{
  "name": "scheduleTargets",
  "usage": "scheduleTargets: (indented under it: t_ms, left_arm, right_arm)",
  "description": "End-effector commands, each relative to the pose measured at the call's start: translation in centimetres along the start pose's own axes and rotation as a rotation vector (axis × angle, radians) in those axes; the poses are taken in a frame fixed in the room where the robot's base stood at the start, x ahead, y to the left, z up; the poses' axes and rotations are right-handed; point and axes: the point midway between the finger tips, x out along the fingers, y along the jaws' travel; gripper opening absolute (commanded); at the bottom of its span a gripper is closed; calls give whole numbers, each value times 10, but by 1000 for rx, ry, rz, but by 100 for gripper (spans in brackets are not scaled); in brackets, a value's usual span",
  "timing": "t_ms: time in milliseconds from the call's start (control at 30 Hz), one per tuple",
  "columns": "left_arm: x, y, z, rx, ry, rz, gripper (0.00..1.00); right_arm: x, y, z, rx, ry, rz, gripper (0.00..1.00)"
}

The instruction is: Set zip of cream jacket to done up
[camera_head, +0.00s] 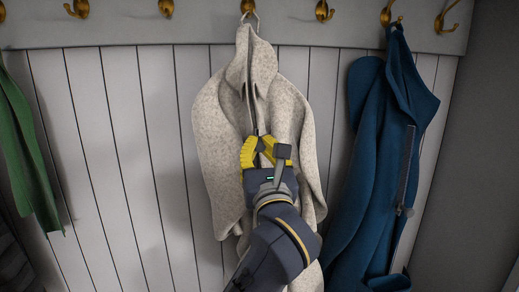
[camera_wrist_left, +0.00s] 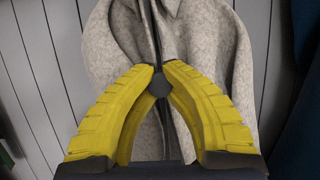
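The cream jacket (camera_head: 220,130) hangs from a hook in the middle of the head view. It also fills the middle of the left wrist view (camera_wrist_left: 215,45). Its dark zip (camera_head: 250,108) runs down the front, with dark edges showing above my left gripper (camera_head: 263,141). In the left wrist view, the yellow fingertips close on a dark round zip pull (camera_wrist_left: 158,83) at chest height. The zip line continues below it between the fingers. The gripper and arm hide the lower front in the head view. My right gripper is in neither view.
A blue jacket (camera_head: 378,170) with its own zip hangs to the right. A green garment (camera_head: 25,150) hangs at the left edge. Several brass hooks (camera_head: 323,11) line the rail (camera_head: 210,30). Bare white panelling (camera_head: 120,150) lies left of the cream jacket.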

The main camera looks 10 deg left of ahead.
Motion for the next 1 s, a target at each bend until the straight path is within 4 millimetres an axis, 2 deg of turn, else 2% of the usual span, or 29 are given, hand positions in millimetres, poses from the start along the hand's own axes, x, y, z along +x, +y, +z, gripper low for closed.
scheduleTargets:
  t_ms: [33,100,400,767,1000]
  left_arm:
    - [0,0,0,0,0,1,0]
    - [0,0,0,0,0,1,13]
    - [0,0,0,0,0,0,47]
    - [-6,0,-1,0,0,-1,47]
    - [-41,-1,-1,-2,2,-2,47]
  right_arm:
    - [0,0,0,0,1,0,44]
    - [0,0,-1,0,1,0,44]
    - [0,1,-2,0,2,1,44]
    - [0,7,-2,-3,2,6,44]
    - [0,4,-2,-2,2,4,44]
